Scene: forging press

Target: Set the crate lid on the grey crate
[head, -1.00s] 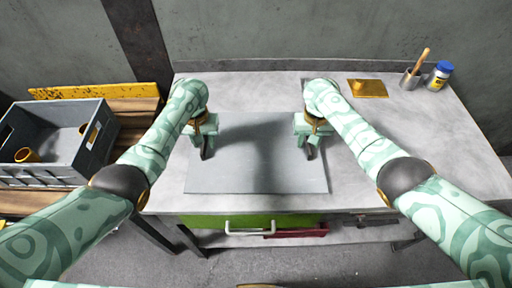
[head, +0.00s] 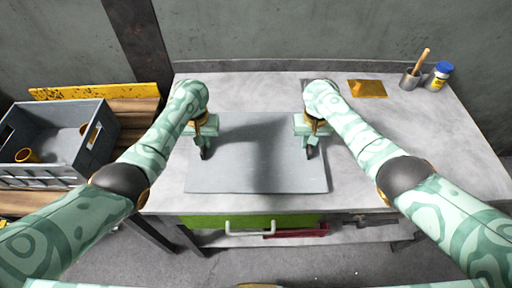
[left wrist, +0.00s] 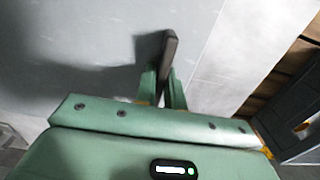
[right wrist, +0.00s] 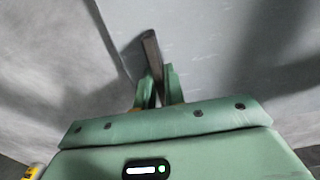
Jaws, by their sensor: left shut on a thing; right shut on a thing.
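The crate lid (head: 255,178) is a flat grey panel lying on the table. It has a dark upright handle near each side; these show in the left wrist view (left wrist: 170,46) and the right wrist view (right wrist: 151,48). My left gripper (head: 204,151) is shut on the left handle. My right gripper (head: 309,150) is shut on the right handle. The grey crate (head: 50,176) stands open at the left, beside the table, with a yellow cup-like thing (head: 27,156) inside. My left forearm passes close to the crate's right side.
The crate rests on a wooden surface (head: 135,107) with a yellow board (head: 95,91) behind it. A brass-coloured plate (head: 367,89), a metal cup (head: 409,80) with a wooden handle and a blue-lidded jar (head: 439,76) stand at the back right. The table's right part (head: 450,135) is clear.

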